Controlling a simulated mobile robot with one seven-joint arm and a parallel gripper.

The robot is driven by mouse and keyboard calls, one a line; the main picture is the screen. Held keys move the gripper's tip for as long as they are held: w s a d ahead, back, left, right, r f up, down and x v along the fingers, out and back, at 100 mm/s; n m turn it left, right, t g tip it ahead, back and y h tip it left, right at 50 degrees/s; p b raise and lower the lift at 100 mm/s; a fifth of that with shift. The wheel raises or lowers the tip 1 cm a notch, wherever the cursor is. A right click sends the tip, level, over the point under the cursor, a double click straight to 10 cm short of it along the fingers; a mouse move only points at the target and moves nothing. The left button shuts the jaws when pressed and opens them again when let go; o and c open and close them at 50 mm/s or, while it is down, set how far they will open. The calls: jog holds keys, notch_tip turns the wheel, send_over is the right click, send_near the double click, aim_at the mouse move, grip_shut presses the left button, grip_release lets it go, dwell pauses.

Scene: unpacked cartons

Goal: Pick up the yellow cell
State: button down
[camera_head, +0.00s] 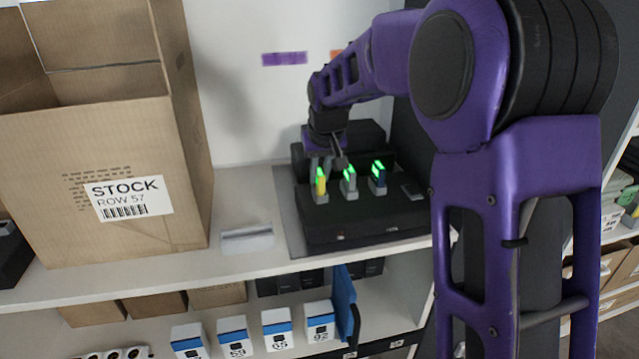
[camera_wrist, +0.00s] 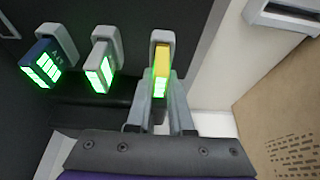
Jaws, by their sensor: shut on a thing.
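The yellow cell (camera_head: 320,185) stands upright in the leftmost slot of a black charger (camera_head: 365,220) on the shelf, its green indicator lit. In the wrist view the yellow cell (camera_wrist: 161,62) sits between the two fingers of my gripper (camera_wrist: 162,95), with a grey slot bracket around its far end. My gripper (camera_head: 322,165) is shut on it from above. A grey-white cell (camera_head: 349,180) and a dark blue cell (camera_head: 378,178) stand in slots to its right, also with green lights. They also show in the wrist view, the grey-white one (camera_wrist: 100,68) nearer than the blue one (camera_wrist: 42,65).
A large open carton (camera_head: 120,150) stands left on the same shelf (camera_head: 200,262). A small grey-white holder (camera_head: 247,238) lies between carton and charger. Boxes with blue bands (camera_head: 277,328) and a blue binder (camera_head: 345,300) sit on the shelf below.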

aim_at(320, 172)
jog(key=shift+r, duration=0.15)
notch_tip(320, 172, up, 10)
jog(key=shift+f+p, duration=0.1)
jog(key=shift+p, duration=0.9)
jog(key=shift+s, duration=0.1)
